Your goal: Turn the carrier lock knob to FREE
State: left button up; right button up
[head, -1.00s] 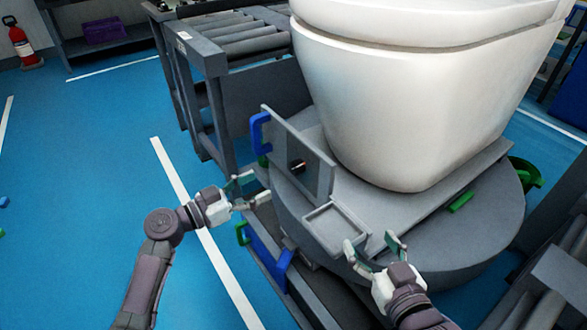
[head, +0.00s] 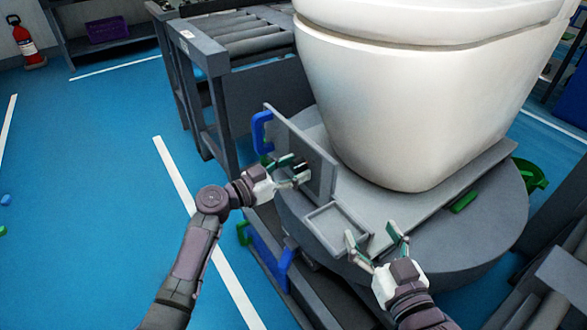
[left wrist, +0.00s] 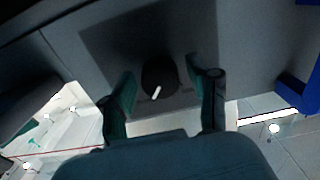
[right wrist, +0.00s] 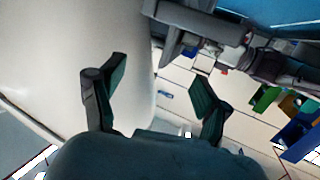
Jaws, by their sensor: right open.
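The carrier lock knob is a round black knob (left wrist: 159,78) with a white pointer line, on a dark square plate of the grey upright panel. In the left wrist view it sits between my open left fingers (left wrist: 164,95), with a gap on both sides. The pointer is tilted, its white end low and left; the lettering near it is unreadable. In the head view my left gripper (head: 290,172) is at the panel (head: 316,165) and mostly hides the knob. My right gripper (head: 377,246) is open and empty above the front of the carrier, beside the small grey tray (head: 338,229).
A white toilet (head: 410,110) stands on the grey carrier behind the panel. A blue handle (head: 259,132) is on the panel's left edge. A roller conveyor (head: 232,40) stands behind at left. Green and blue handles sit low in front.

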pick_arm(q)
jog(key=c, duration=0.9)
